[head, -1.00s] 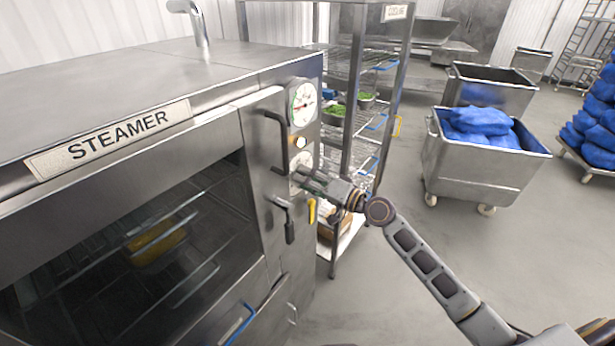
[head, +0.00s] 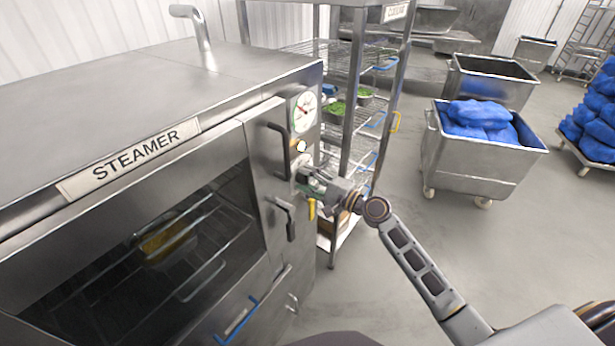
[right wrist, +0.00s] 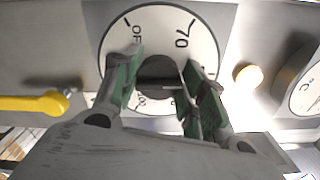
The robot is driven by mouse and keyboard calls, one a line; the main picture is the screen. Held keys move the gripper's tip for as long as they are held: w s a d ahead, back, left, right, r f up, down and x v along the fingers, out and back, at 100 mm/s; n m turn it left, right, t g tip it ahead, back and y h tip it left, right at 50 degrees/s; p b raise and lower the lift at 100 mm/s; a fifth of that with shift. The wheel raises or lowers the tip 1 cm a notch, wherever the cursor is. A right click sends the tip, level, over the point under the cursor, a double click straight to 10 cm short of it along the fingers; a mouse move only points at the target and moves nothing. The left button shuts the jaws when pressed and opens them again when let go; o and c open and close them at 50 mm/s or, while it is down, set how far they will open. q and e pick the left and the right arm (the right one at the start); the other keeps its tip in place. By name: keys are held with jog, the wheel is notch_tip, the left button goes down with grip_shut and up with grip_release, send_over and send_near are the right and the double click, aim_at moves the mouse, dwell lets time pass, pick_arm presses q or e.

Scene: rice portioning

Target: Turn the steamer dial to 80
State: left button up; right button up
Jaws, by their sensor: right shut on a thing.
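The steamer (head: 150,165) stands on the left, a steel cabinet with a glass door. Its round white dial (right wrist: 180,17) fills the top middle of the right wrist view, with "OFF" and "70" readable; other markings are partly hidden by the fingers. My right gripper (right wrist: 160,78) has its green-padded fingers on both sides of the dark central knob (right wrist: 158,72) and is shut on it. In the head view the right gripper (head: 310,178) is at the steamer's right panel, covering most of the dial. My left gripper is not in view.
A gauge (head: 304,112) sits above the dial. A yellow lever (right wrist: 35,103) and a round button (right wrist: 249,76) are beside it. Black door handles (head: 283,150) stick out nearby.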

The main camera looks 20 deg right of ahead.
jog(key=shift+m, duration=0.3)
jog(key=o, duration=1)
jog(key=v, duration=1.2)
dwell(0.4)
jog(key=shift+d, duration=0.1)
dwell(0.6)
